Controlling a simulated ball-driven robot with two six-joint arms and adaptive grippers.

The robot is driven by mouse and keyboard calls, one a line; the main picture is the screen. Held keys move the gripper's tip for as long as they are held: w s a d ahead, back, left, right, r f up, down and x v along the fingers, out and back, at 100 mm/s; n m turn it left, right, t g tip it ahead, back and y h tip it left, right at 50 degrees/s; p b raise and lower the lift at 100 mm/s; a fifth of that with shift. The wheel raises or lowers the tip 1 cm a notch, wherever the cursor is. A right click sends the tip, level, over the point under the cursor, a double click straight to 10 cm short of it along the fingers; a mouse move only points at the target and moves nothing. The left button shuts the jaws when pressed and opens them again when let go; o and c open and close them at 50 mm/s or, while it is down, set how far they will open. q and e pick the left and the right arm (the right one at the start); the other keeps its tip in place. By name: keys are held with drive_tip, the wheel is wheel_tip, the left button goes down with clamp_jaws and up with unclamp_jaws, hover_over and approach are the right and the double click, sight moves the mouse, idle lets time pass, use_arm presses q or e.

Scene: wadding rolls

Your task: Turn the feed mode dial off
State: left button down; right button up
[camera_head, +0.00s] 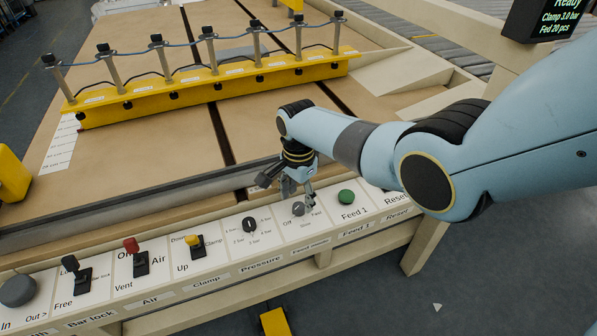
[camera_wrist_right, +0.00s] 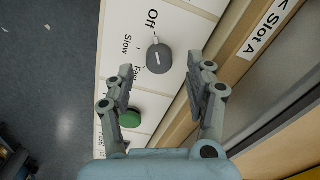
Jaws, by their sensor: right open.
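The feed mode dial (camera_head: 298,209) is a dark grey round knob on a white panel plate. In the right wrist view the dial (camera_wrist_right: 159,59) has a short white line on its face, with "Off", "Slow" and "Fast" printed around it. I cannot tell surely which label the line points at. My right gripper (camera_head: 298,190) points down just above the dial in the head view. In the right wrist view its open fingers (camera_wrist_right: 167,72) lie on either side of the dial, apart from it. My left gripper is not in view.
The green Feed 1 button (camera_head: 346,197) is right of the dial, and the Pressure knob (camera_head: 250,225) is left of it. A yellow bar (camera_head: 215,80) with several posts lies behind on the table.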

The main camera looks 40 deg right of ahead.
sight(299, 206)
wheel_tip(299, 206, up, 9)
idle(0.3)
idle(0.5)
drive_tip(key=s+a+r+n+t, duration=0.1)
drive_tip(key=s+r+n, duration=0.2)
drive_tip(key=s+n, duration=0.45)
drive_tip(key=s+a+r+n+t+h, duration=0.1)
drive_tip(key=s+r+n, duration=0.3)
drive_tip(key=s, duration=0.6)
drive_tip(key=s+a+r+n+t, duration=0.1)
drive_tip(key=s+r+n+t, duration=0.15)
drive_tip(key=s+n, duration=0.5)
wheel_tip(299, 206, down, 33)
drive_tip(key=s+d+m+g+b, duration=0.2)
drive_tip(key=b, duration=0.8)
drive_tip(key=s+f+b, duration=0.4)
drive_tip(key=s+f, duration=0.6)
drive_tip(key=f, duration=0.3)
drive_tip(key=s+d+f+g+b, duration=0.1)
drive_tip(key=s+f+b, duration=0.3)
drive_tip(key=s+f, duration=0.5)
wheel_tip(299, 206, down, 5)
drive_tip(key=shift+s+d+r, duration=0.15)
drive_tip(key=shift+s+r, duration=0.05)
drive_tip(key=shift+s, duration=0.2)
